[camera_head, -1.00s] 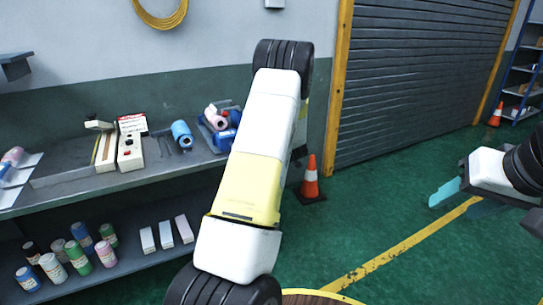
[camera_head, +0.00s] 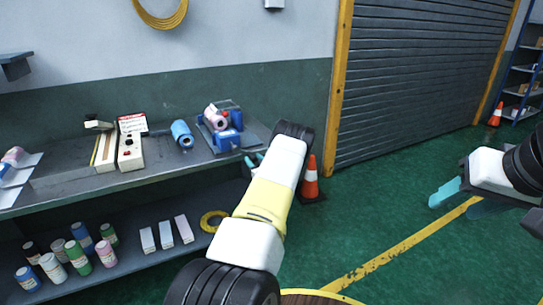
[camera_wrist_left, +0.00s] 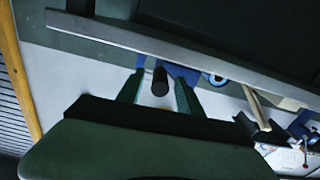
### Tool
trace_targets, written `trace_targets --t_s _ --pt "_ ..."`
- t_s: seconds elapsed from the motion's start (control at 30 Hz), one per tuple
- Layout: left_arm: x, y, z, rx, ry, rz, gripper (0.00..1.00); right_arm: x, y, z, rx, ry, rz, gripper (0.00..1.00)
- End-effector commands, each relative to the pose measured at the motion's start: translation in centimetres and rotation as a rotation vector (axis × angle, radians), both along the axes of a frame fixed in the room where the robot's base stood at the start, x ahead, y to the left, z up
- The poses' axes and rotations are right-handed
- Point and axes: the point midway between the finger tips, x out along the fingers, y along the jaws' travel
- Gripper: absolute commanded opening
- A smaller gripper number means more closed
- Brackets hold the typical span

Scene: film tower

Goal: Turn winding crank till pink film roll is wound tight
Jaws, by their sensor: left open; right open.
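The pink film roll (camera_head: 213,117) sits on a blue winding device (camera_head: 228,138) at the right end of the workbench. My left gripper (camera_head: 253,160) is at the bench's front right edge, just right of and below the device, with its teal fingers partly hidden by my arm. In the left wrist view my left gripper (camera_wrist_left: 160,78) is open, with a dark cylinder (camera_wrist_left: 160,84), apparently the crank's handle, between the fingers; contact cannot be told. The pink roll cannot be made out there. My right gripper (camera_head: 446,193) is open and empty at the right, away from the bench.
A blue roll (camera_head: 182,134) and a beige box with red buttons (camera_head: 130,150) stand left of the device. The lower shelf (camera_head: 125,277) holds bottles, white boxes and a yellow ring (camera_head: 213,221). An orange cone (camera_head: 311,180) stands right of the bench. The green floor at right is mostly clear.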

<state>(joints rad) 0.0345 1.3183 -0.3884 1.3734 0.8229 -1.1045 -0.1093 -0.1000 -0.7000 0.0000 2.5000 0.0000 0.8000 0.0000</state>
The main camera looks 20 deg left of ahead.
Motion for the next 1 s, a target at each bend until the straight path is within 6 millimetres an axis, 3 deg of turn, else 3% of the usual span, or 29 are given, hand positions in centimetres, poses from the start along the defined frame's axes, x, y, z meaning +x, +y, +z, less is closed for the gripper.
trace_targets --t_s 0.4,0.43,0.63,1.0 --pt "0.91 1.07 0.01 0.000 0.001 -0.001 0.43 0.00 0.00 0.00 0.000 0.000 0.000 0.50" --pt "0.91 1.07 0.01 0.000 0.001 -0.001 0.41 0.00 0.00 0.00 0.000 0.000 0.000 0.50" --pt "0.90 1.04 0.00 -0.001 0.001 -0.001 0.02 0.00 0.00 0.00 0.000 0.000 0.000 0.50" --pt "0.90 1.03 0.00 -0.001 0.001 -0.001 0.00 0.00 0.00 0.00 0.000 0.000 0.000 0.50"
